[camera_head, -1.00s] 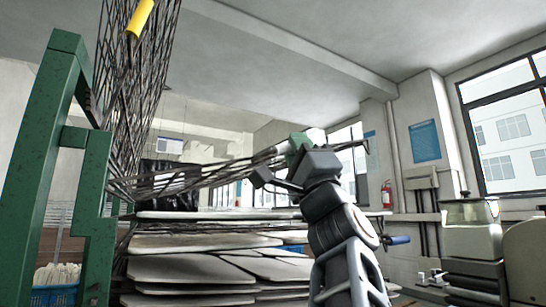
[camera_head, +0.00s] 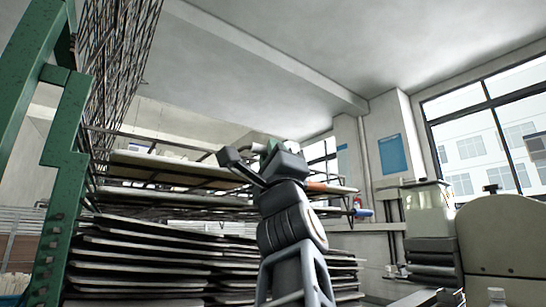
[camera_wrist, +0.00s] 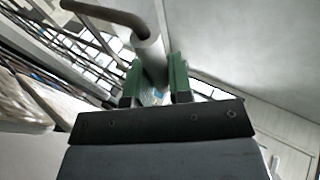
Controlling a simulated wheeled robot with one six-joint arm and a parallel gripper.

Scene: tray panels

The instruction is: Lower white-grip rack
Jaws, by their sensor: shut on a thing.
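The white grip (camera_wrist: 150,58) on a dark bent bar is between the two green fingers of my gripper (camera_wrist: 155,88) in the wrist view. My gripper is shut on it. The rack runs nearly level from the green frame (camera_head: 62,165) at left. Pale panels (camera_head: 170,162) show at the rack's level; I cannot tell exactly what bears them.
Several dark-edged trays (camera_head: 150,262) are stacked below. More wire racks (camera_head: 118,45) stand upright at upper left. A pale container (camera_head: 428,210) and a beige rounded machine (camera_head: 500,240) are at right. A blue wall notice (camera_head: 393,154) hangs behind.

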